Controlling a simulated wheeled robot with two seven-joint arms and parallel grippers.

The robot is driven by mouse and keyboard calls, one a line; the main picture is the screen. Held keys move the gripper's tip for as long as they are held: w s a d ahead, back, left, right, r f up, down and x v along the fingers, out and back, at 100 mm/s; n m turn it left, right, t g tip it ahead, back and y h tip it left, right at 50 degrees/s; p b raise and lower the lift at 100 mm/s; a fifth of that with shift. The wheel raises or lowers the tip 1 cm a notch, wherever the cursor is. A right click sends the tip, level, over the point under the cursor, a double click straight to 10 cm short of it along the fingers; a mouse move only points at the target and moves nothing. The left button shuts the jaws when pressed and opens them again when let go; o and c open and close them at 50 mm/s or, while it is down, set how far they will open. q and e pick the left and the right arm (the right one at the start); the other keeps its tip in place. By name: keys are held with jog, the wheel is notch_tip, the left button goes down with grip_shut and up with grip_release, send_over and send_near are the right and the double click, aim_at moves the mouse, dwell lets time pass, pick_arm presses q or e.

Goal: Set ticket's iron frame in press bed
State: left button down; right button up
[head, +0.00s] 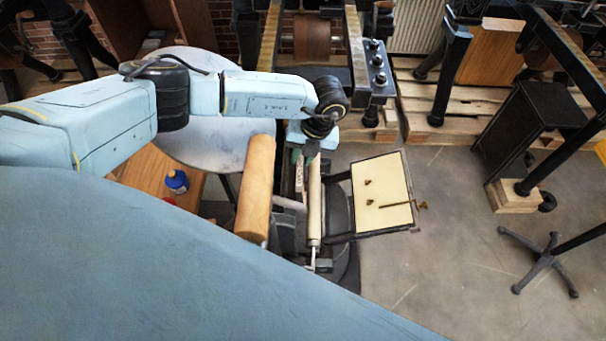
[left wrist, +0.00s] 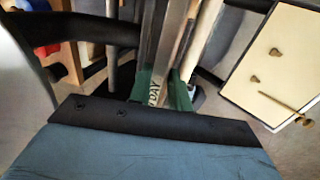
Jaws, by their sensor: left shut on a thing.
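My left gripper (head: 311,150) reaches down over the press and is shut on what appears to be the ticket's iron frame. In the left wrist view, a pale strip lettered "DAY" (left wrist: 154,93) shows between green parts (left wrist: 180,95) at the jaws, with grey metal bars beyond it. The frame's full outline is hidden by the gripper and its mount. The press bed lies below the gripper, largely hidden between the rollers; I cannot tell whether the frame touches it. My right gripper is not in view.
A thick tan roller (head: 256,188) and a slim pale roller (head: 314,205) flank the hand. A cream board in a black frame (head: 382,175) carries small brass pieces at right. A round grey disc (head: 200,120) and a blue bottle (head: 176,181) are at left. Open floor lies at right.

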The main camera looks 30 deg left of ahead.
pick_arm(q)
jog(key=shift+a+r+p, duration=0.2)
jog(key=shift+r+p, duration=0.3)
jog(key=shift+r, duration=0.1)
jog(key=shift+a+r+p, duration=0.15)
jog(key=shift+r+p, duration=0.3)
jog(key=shift+r, duration=0.1)
jog(key=w+d+r+b, duration=0.1)
jog(key=w+d+r, duration=0.3)
jog(key=d, duration=0.5)
jog(key=shift+v, duration=1.35)
jog(key=shift+a, duration=0.1)
jog(key=c, duration=2)
grip_release()
grip_shut()
jog(key=shift+r, duration=0.1)
